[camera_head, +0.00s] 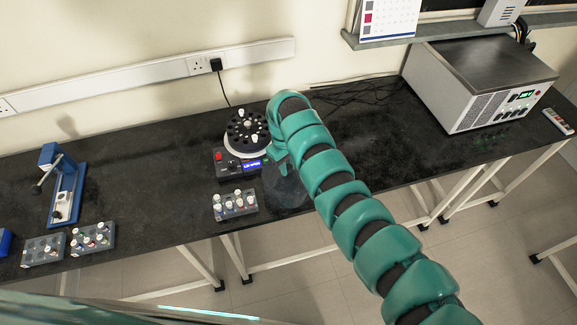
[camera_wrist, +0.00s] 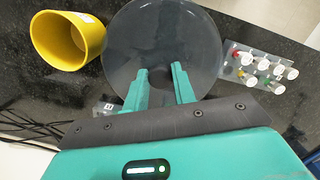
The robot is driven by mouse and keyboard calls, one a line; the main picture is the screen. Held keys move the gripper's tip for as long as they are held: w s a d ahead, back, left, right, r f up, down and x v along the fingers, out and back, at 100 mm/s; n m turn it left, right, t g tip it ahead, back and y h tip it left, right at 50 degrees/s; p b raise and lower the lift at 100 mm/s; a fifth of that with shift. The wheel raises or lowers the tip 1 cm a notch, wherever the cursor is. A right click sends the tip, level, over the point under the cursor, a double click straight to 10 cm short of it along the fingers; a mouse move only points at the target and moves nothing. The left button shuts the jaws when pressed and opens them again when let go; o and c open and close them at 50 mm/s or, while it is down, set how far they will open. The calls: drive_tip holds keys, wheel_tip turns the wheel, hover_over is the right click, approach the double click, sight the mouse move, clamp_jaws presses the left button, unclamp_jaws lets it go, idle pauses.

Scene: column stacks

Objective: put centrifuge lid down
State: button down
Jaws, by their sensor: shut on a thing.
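The centrifuge lid (camera_wrist: 163,30) is a round, translucent grey disc that fills the upper middle of the wrist view. My gripper (camera_wrist: 161,70) is shut on it, with the two green fingers at its middle. In the head view the lid (camera_head: 287,192) shows faintly below my gripper (camera_head: 281,168), to the right of the tube rack in front of the centrifuge. I cannot tell whether it touches the bench. The centrifuge (camera_head: 228,167) stands uncovered to the left of my gripper, with its dark rotor (camera_head: 247,127) and white tubes in view.
A rack of capped tubes (camera_head: 235,205) stands close to the lid, and it also shows in the wrist view (camera_wrist: 262,68). A yellow cup (camera_wrist: 68,38) is on the lid's other side. A grey box instrument (camera_head: 480,85) stands right.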

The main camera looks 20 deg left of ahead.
drive_tip(key=shift+d+f, duration=0.1)
drive_tip(key=shift+f, duration=0.6)
drive_tip(key=shift+f, duration=0.2)
drive_tip(key=c, duration=1.1)
unclamp_jaws()
drive_tip(key=shift+c, duration=0.2)
drive_tip(key=shift+r, duration=0.1)
wheel_tip(320, 180, up, 12)
drive_tip(key=a+b, duration=0.1)
drive_tip(key=b, duration=0.2)
drive_tip(key=shift+w+a+b, duration=0.2)
drive_tip(key=shift+w+b, duration=0.1)
drive_tip(key=shift+b, duration=0.05)
